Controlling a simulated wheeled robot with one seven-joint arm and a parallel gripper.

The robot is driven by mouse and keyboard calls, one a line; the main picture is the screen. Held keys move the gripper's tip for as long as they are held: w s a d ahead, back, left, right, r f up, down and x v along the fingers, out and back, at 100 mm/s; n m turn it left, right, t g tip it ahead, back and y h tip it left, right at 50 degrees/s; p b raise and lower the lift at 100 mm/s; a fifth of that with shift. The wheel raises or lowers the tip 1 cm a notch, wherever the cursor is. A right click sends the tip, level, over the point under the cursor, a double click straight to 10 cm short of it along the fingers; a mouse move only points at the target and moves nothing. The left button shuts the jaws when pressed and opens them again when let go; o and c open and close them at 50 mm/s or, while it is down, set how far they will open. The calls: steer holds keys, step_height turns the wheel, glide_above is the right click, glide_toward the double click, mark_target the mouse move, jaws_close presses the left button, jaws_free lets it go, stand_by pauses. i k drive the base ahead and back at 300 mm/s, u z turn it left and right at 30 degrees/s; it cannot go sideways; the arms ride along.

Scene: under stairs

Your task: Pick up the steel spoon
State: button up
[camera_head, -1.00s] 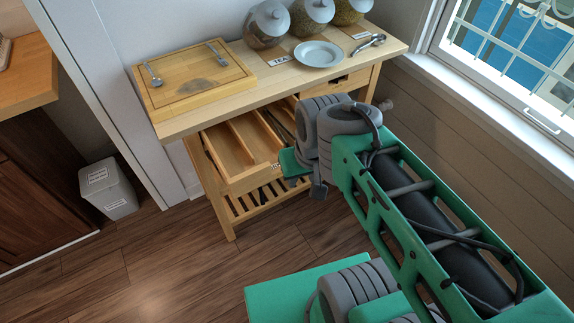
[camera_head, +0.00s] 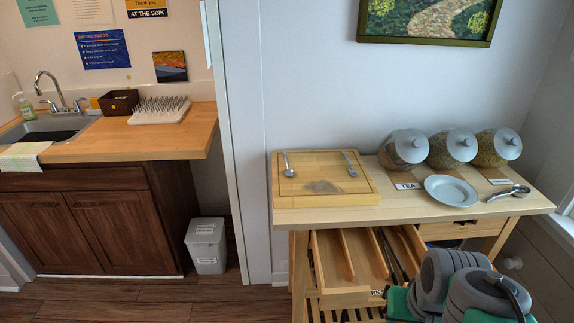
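A small steel spoon (camera_head: 288,165) lies near the left edge of a wooden cutting board (camera_head: 325,194) on the wooden cart top. Another steel utensil, likely a fork (camera_head: 350,163), lies on the board's right side. A larger steel scoop-like utensil (camera_head: 508,193) lies on the cart top right of the plate. My arm's grey and green links show at the lower right, in front of the cart and below its top. The fingers of my gripper do not show. Nothing touches the spoon except the board under it.
A grey plate (camera_head: 451,190) and several glass jars (camera_head: 403,149) stand on the cart's right part. The cart's left drawer (camera_head: 330,272) is pulled open, with dark utensils inside. A white bin (camera_head: 206,245) stands left, below a sink counter (camera_head: 170,136). Floor between is clear.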

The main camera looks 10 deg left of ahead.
mark_target(288, 172)
steer(key=u, duration=1.4)
steer(key=i, duration=1.55)
steer(key=u, duration=0.05)
